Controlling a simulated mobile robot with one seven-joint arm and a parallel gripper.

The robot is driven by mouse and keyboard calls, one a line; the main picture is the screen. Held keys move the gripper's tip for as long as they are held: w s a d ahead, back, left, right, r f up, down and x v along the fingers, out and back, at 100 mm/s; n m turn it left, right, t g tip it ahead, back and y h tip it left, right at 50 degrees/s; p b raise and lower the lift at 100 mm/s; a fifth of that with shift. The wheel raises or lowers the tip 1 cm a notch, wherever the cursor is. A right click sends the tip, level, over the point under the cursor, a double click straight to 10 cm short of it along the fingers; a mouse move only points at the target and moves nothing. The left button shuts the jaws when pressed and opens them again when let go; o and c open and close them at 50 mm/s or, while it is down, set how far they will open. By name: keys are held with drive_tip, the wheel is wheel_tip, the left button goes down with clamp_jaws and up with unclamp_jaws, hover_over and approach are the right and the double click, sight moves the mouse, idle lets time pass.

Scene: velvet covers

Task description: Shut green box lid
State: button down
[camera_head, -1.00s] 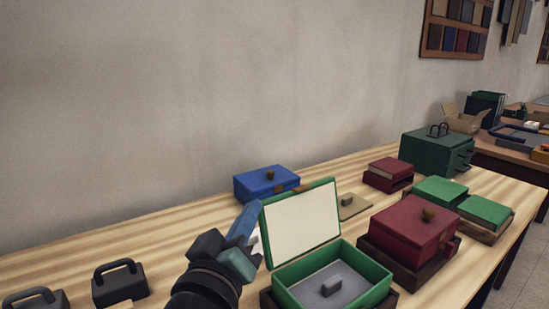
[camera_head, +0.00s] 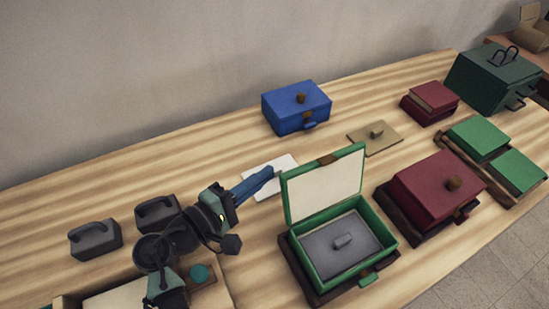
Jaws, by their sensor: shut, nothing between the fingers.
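The green box (camera_head: 385,228) stands open on a dark base near the front middle of the table. Its lid (camera_head: 325,186) stands up at the back, leaning back a little, with its pale inner side facing forward. Inside the box lies a grey panel (camera_head: 340,250) with a small grip. My gripper (camera_head: 268,175) is shut and empty. Its blue fingers point right, just left of the raised lid's upper left corner, and look apart from it, though the depth gap is hard to judge.
A red box (camera_head: 437,190) stands close on the right. A white sheet (camera_head: 270,178) lies beneath my fingers. Grey weights (camera_head: 95,238) stand at left.

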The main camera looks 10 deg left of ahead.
sight(302, 167)
drive_tip(key=w+d, duration=0.1)
drive_tip(key=d, duration=0.1)
drive_tip(key=w+d+p, duration=0.1)
drive_tip(key=d, duration=0.1)
drive_tip(key=w+d+p, duration=0.1)
drive_tip(key=d, duration=0.2)
drive_tip(key=shift+w+d+r, duration=0.1)
drive_tip(key=shift+w, duration=0.25)
drive_tip(key=shift+w+b, duration=0.1)
drive_tip(key=shift+b, duration=0.2)
drive_tip(key=shift+d+b, duration=0.1)
drive_tip(key=shift+b, duration=0.2)
